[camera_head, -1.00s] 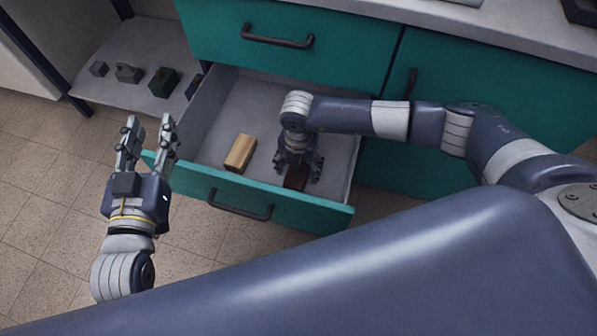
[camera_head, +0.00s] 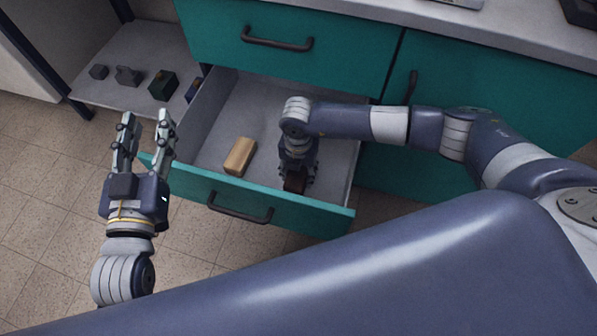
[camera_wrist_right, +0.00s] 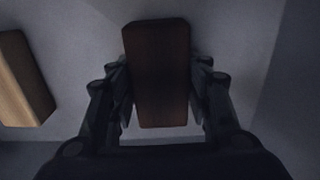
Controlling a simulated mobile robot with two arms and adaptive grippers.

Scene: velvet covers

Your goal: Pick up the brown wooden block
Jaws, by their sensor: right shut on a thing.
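The brown wooden block (camera_head: 295,184) is dark and sits inside the open drawer near its front panel, partly hidden by my right gripper. In the right wrist view the brown block (camera_wrist_right: 158,72) stands between the two fingers, which touch its sides. My right gripper (camera_head: 297,182) reaches down into the drawer and is shut on this block; the right wrist view shows its fingers (camera_wrist_right: 160,95) too. I cannot tell whether the block is off the drawer floor. My left gripper (camera_head: 146,128) is open and empty, pointing up to the left of the drawer.
A lighter tan block (camera_head: 240,156) lies in the drawer to the left; it also shows in the right wrist view (camera_wrist_right: 20,80). The teal drawer front (camera_head: 290,208) has a dark handle (camera_head: 240,208). A low shelf (camera_head: 128,62) at the left holds several small objects.

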